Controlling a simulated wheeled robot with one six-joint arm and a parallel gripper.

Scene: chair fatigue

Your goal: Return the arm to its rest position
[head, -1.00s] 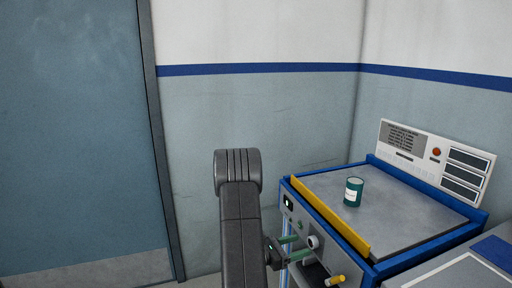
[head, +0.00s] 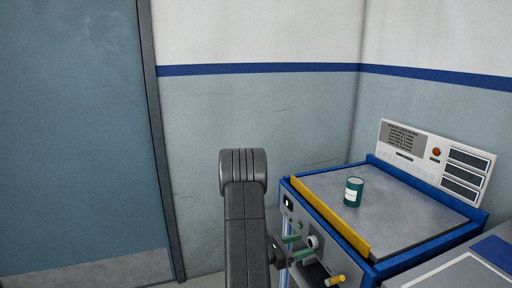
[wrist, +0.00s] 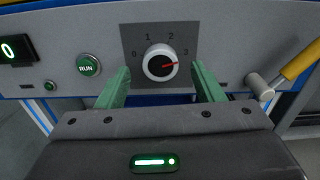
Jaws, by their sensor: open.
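My gripper (wrist: 161,90) has two green fingers, spread apart and empty, in the wrist view. A white knob (wrist: 160,63) with a red pointer lies beyond and between the fingers on the machine's front panel. The pointer is turned toward the 3. I cannot tell how far the fingertips are from the panel. In the head view my gripper (head: 291,248) is at the machine's front, left of the knob (head: 313,242), partly hidden by my dark arm.
The blue-framed machine (head: 480,218) carries a green can (head: 353,192) and a yellow bar (head: 330,217). A green RUN button (wrist: 88,64), a display (wrist: 17,50) and a yellow-handled lever (wrist: 301,60) flank the knob. A blue door (head: 75,130) stands left.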

